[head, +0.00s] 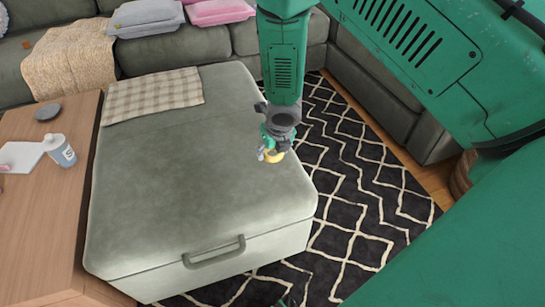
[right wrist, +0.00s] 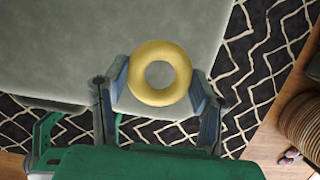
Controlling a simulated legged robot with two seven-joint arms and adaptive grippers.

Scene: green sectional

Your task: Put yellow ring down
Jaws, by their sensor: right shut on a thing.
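A yellow ring (right wrist: 160,48) sits between the two fingers of my right gripper (right wrist: 158,80) in the right wrist view. The fingers press on its left and right sides, and its hole faces the camera. In the head view, my right gripper (head: 272,148) points down at the right side of the grey-green ottoman (head: 180,170). Only a small part of the ring (head: 274,157) shows there below the fingers. In the wrist view, the ring overlaps the ottoman's edge in the picture. I cannot tell its height above the top. My left gripper is not clearly seen.
A checked cloth (head: 153,95) lies on the ottoman's far end; the rest of its top is clear. A wooden table (head: 40,215) with a bottle (head: 60,151) and a dark disc (head: 48,112) stands at left. A sofa (head: 185,48) runs behind. A patterned rug (head: 350,190) lies at right.

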